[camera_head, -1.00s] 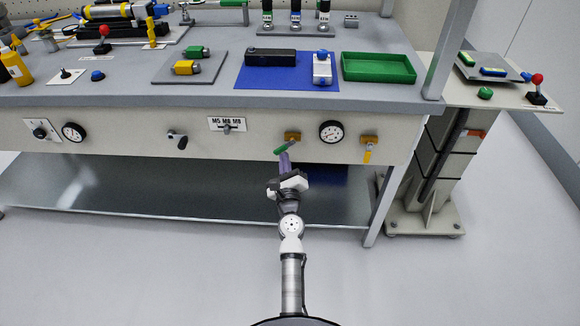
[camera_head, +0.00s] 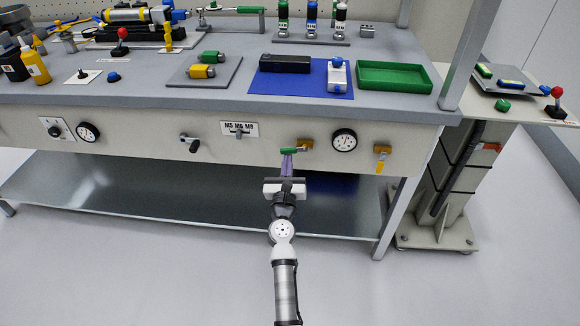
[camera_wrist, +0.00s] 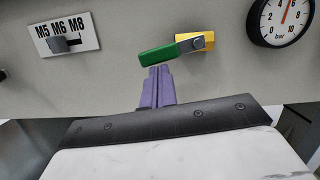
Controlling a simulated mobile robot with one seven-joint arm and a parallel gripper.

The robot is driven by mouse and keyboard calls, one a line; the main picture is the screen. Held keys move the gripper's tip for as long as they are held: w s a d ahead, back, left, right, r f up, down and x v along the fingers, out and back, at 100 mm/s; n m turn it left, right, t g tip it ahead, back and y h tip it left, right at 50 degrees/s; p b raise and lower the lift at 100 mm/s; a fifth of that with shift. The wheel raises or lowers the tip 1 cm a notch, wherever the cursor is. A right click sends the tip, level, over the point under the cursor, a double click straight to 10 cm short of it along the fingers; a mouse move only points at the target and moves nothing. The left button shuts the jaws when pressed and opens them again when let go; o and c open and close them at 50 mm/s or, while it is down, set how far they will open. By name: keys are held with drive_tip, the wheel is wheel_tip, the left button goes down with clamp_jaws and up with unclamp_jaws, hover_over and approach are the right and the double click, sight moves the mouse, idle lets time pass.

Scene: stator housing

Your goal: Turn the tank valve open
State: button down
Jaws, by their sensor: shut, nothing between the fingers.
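A valve with a green lever (camera_head: 289,151) and a brass-yellow body (camera_head: 305,144) is on the bench's front panel, left of a round gauge. In the wrist view the green lever (camera_wrist: 158,54) points left from its yellow body (camera_wrist: 185,45), nearly level, its free end slightly lower. My gripper (camera_head: 287,155) is below the lever, its purple fingers pointing at the panel. In the wrist view the shut, empty fingers (camera_wrist: 158,70) are just under the lever's free half. I cannot tell whether they touch it. No label marks this valve as the tank valve.
A gauge (camera_head: 344,140) and a second valve with a yellow lever hanging down (camera_head: 380,162) are to the right. A selector plate marked M5 M6 M8 (camera_head: 238,130) and a black crank (camera_head: 190,143) are to the left. A metal shelf (camera_head: 120,205) lies below.

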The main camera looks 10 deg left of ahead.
drive_tip(key=shift+a+r+m+h, duration=0.25)
drive_tip(key=shift+r+m+h, duration=0.15)
drive_tip(key=shift+m, duration=0.6)
drive_tip(key=b+v, duration=0.1)
drive_tip(key=v, duration=0.6)
drive_tip(key=shift+s+b, duration=0.25)
drive_tip(key=shift+b, duration=0.05)
drive_tip(key=shift+f, duration=0.1)
